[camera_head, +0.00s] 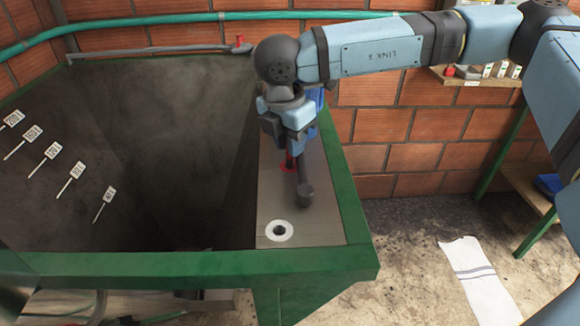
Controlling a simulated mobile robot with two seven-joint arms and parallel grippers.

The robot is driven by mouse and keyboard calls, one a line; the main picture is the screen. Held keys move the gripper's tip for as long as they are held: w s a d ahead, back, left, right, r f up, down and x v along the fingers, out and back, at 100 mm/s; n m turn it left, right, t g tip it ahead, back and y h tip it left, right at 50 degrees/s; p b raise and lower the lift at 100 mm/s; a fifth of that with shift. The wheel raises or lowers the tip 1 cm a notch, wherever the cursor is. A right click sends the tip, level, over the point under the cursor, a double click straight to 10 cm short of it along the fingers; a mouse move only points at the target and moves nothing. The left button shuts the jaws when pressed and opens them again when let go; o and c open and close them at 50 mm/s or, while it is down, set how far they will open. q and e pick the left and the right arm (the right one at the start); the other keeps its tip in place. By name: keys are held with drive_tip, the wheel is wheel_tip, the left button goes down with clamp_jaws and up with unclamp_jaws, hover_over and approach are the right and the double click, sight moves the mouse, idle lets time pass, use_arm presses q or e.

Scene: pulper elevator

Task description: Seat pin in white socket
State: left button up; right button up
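The white socket (279,231) is a white ring with a dark hole, empty, near the front of the grey plate (325,225). A dark grey rod with a round knob (305,194), which looks like the pin, lies behind it, just below my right gripper (289,143). A red ring (287,165) shows on the plate beside the rod. My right gripper points down over the red ring, its fingertips partly hidden, so I cannot tell whether it grips the rod. My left gripper is not in view.
A green frame (200,262) edges the plate and a deep dark hopper (150,150) on the left. A brick wall (390,125) stands behind. A white cloth (480,280) lies on the floor at right.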

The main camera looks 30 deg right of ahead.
clamp_jaws()
drive_tip(key=shift+r, duration=0.2)
